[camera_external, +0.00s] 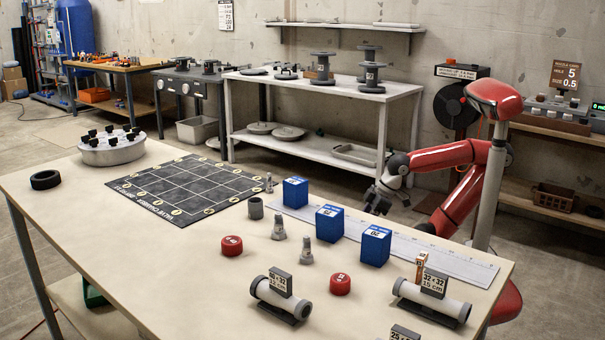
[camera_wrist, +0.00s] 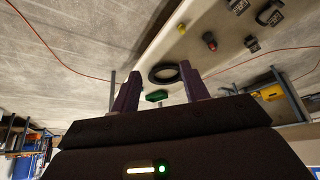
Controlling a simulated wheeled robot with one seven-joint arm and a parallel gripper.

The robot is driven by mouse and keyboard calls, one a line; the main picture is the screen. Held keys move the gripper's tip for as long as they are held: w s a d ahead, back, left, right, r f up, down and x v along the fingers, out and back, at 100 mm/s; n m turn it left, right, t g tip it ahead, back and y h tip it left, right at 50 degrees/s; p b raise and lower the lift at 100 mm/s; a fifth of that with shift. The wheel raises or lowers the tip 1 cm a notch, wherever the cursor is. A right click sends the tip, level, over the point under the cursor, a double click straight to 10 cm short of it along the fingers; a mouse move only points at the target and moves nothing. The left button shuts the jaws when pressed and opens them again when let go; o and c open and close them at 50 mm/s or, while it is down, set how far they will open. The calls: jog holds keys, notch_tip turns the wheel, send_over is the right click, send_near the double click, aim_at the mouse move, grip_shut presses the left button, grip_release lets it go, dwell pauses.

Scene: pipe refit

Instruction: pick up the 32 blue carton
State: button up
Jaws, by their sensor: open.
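Three blue cartons with white labels stand upright in a row on the table: a far carton (camera_external: 295,193), a middle carton (camera_external: 329,224) and a near carton (camera_external: 375,247). The label numbers are too small for me to read surely, so I cannot tell which is the 32. My gripper (camera_external: 377,200) is raised beyond the far side of the table, behind the cartons and apart from them. In the wrist view my gripper (camera_wrist: 160,68) has its two fingers spread with nothing held between them. No blue carton is recognisable in the wrist view.
A long ruler strip (camera_external: 438,257) runs behind the cartons. Red caps (camera_external: 232,246), metal fittings (camera_external: 278,226) and pipe pieces on stands (camera_external: 280,298) lie in front. A black grid mat (camera_external: 185,188) and a black ring (camera_external: 45,180) are at left. The table's front left is clear.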

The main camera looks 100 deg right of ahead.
jog(key=o, duration=0.5)
jog(key=shift+o, duration=0.2)
notch_tip(320, 180, up, 28)
jog(key=n+g+y+p, duration=0.2)
jog(key=n+y+p, duration=0.1)
jog(key=n, duration=0.5)
send_over(297, 180)
jog(key=d, duration=0.1)
jog(key=shift+s+d+f, duration=0.15)
jog(key=shift+s, duration=0.25)
notch_tip(297, 180, down, 4)
jog(key=shift+s+f+b, duration=0.1)
jog(key=shift+s+b, duration=0.05)
jog(key=shift+b, duration=0.15)
jog(key=shift+f, duration=0.6)
jog(key=shift+b+x, duration=0.5)
jog(key=shift+x, duration=3.05)
